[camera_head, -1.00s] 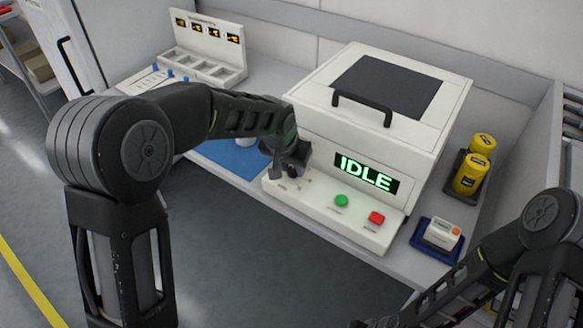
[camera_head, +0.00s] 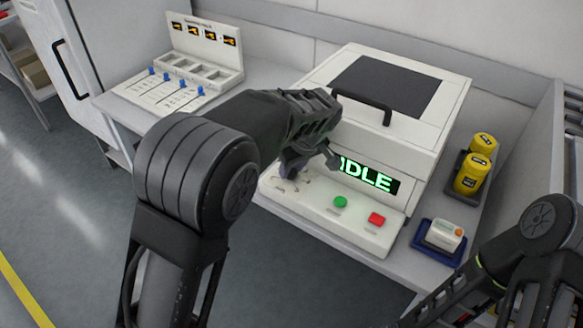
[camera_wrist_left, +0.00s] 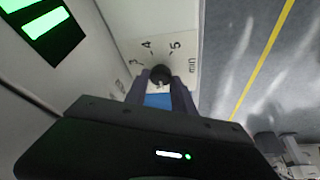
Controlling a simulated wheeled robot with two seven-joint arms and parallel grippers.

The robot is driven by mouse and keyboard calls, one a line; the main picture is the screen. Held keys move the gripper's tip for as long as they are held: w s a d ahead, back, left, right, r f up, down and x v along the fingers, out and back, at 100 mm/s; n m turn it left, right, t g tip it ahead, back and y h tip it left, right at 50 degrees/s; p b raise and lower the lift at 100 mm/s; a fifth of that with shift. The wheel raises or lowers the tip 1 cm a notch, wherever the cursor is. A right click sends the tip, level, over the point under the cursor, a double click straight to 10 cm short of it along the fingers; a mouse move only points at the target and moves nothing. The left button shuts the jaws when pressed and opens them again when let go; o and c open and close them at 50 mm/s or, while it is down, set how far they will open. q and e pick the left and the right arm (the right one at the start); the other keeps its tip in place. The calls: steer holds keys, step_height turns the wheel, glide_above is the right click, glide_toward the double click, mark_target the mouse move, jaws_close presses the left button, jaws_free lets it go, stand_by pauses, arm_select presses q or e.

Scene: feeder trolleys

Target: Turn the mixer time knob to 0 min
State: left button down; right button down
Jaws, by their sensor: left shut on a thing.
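The mixer (camera_head: 372,125) is a white box with a dark lid window and a green IDLE display (camera_head: 368,176). Its time knob (camera_wrist_left: 160,76) is a small black dial in the left wrist view, with 3, 4, 5 and "min" printed around it; other marks are hidden. My left gripper (camera_wrist_left: 161,90) is shut on the knob, one finger on each side. In the head view my left gripper (camera_head: 290,170) is at the left end of the mixer's front panel and hides the knob. I cannot tell which number the knob points to. My right gripper is out of view.
A green button (camera_head: 340,202) and a red button (camera_head: 376,219) sit on the panel right of my left gripper. A blue tray (camera_head: 437,250) with a small white device, yellow canisters (camera_head: 471,175) and a slider board (camera_head: 165,92) stand on the bench.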

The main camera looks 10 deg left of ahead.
arm_select(q)
steer(key=shift+w+d+n+g+y+p, duration=0.1)
steer(key=shift+n+g+y+p, duration=0.4)
steer(key=shift+n, duration=1.4)
steer(key=c, duration=1.1)
jaws_free()
steer(key=shift+o, duration=0.2)
steer(key=v, duration=0.7)
steer(key=shift+r+b, duration=0.3)
steer(key=shift+r, duration=0.1)
steer(key=shift+d, duration=0.1)
